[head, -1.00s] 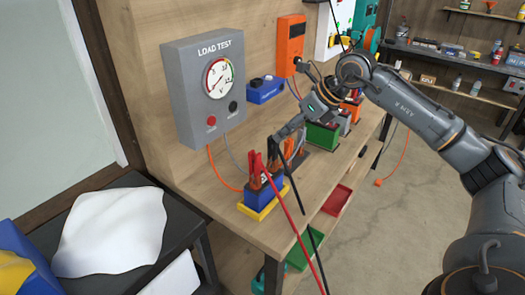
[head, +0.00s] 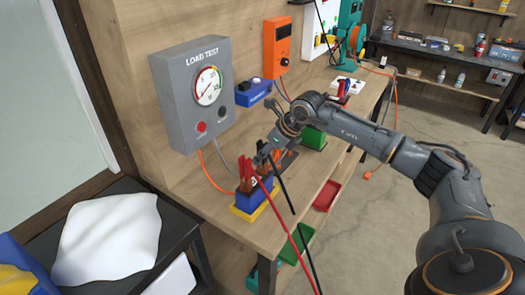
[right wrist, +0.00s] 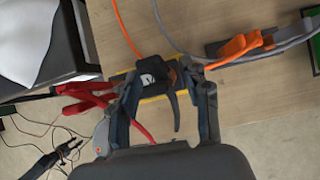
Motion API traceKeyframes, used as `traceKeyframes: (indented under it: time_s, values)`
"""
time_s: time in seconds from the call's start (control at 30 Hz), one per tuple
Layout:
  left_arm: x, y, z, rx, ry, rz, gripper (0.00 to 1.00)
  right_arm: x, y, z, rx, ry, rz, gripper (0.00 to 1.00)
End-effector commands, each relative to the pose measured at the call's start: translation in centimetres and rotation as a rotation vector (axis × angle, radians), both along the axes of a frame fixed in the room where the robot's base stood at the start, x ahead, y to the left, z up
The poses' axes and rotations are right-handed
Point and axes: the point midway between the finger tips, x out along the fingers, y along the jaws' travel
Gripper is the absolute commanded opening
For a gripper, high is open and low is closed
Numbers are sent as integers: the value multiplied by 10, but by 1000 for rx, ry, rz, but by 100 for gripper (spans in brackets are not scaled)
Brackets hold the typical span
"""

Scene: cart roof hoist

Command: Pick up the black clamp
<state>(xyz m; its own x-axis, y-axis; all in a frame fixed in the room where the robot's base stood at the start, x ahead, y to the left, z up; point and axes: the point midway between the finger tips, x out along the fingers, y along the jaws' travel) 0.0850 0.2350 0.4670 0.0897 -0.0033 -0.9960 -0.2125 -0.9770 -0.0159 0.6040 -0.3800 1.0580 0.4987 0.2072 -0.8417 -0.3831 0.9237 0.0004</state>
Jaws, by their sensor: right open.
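The black clamp (right wrist: 175,108) shows in the right wrist view as a curved black handle on the blue battery. In the head view (head: 275,168) it is a thin black shape on the battery's right side. My right gripper (head: 260,159) is open just above the battery (head: 256,193). In the right wrist view its fingers (right wrist: 165,72) stand to either side of the battery top and clamp, apart. Whether they touch the clamp I cannot tell. A red clamp (head: 246,172) stands on the battery's left side. My left gripper is not in view.
The battery sits in a yellow tray (head: 240,213) on the wooden bench (head: 205,185). A grey load tester (head: 193,97) hangs behind. Red (head: 289,240) and black cables drop over the front edge. Orange clamps (right wrist: 235,50) lie to the right in the wrist view.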

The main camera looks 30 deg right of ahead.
Motion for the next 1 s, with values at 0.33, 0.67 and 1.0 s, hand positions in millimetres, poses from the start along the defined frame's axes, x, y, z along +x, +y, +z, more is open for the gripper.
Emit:
traceKeyframes:
  time_s: [0.33, 0.67, 1.0]
  values:
    - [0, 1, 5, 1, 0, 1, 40, 7, 3, -13, 0, -1, -1, 47]
    - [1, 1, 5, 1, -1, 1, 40, 7, 3, -13, 0, -1, -1, 0]
    - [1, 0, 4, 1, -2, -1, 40, 8, 3, -12, 0, -2, -1, 0]
